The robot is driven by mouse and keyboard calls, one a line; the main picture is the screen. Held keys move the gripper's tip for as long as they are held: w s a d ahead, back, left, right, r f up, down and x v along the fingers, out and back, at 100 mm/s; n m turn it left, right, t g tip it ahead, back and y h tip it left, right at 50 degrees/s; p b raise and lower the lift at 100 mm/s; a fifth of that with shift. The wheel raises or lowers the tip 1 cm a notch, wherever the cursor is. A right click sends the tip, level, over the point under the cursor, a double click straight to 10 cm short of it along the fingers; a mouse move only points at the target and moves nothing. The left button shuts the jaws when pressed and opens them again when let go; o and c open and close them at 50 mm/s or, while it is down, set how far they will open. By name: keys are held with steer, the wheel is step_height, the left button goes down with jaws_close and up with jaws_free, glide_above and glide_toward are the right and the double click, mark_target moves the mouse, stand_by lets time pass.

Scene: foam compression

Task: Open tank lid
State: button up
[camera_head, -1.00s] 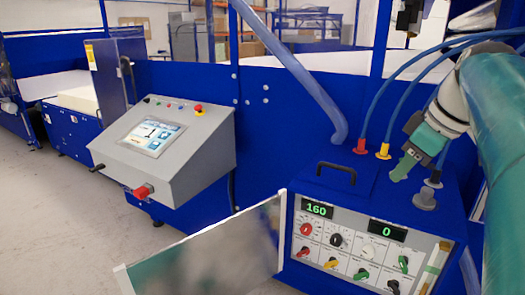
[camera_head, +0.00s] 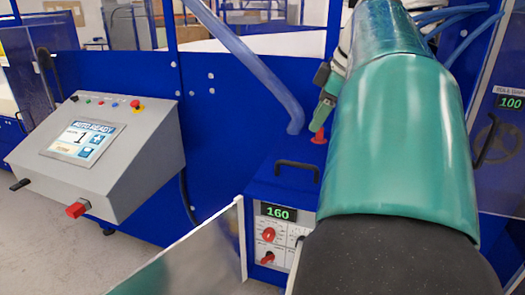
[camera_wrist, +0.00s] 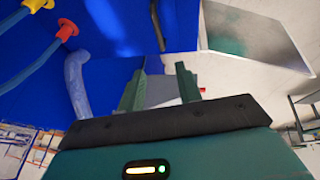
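The tank lid (camera_head: 270,180) appears to be the flat blue top of the cabinet with the digital display. Its black handle (camera_head: 297,165) stands up from it, and the lid looks closed. My gripper (camera_head: 323,98) is above and behind the handle in the head view, partly hidden by my green arm. In the wrist view my gripper (camera_wrist: 160,88) has its two green fingers apart with nothing between them. A thin dark piece (camera_wrist: 157,25) shows beyond the fingers; I cannot tell whether it is the lid handle.
A red connector (camera_head: 319,134) stands behind the handle, near a blue hose (camera_head: 245,60). A grey console (camera_head: 100,155) stands left. A metal panel (camera_head: 200,250) sticks out in front of the cabinet. A blue door with a black handle (camera_head: 490,140) is at right.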

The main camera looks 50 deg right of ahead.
mark_target(297, 165)
steer(key=x, duration=1.3)
steer(key=shift+s+f, duration=0.1)
steer(key=shift+s, duration=0.1)
steer(key=shift+w+d+f, duration=0.1)
steer(key=shift+f, duration=0.05)
jaws_close()
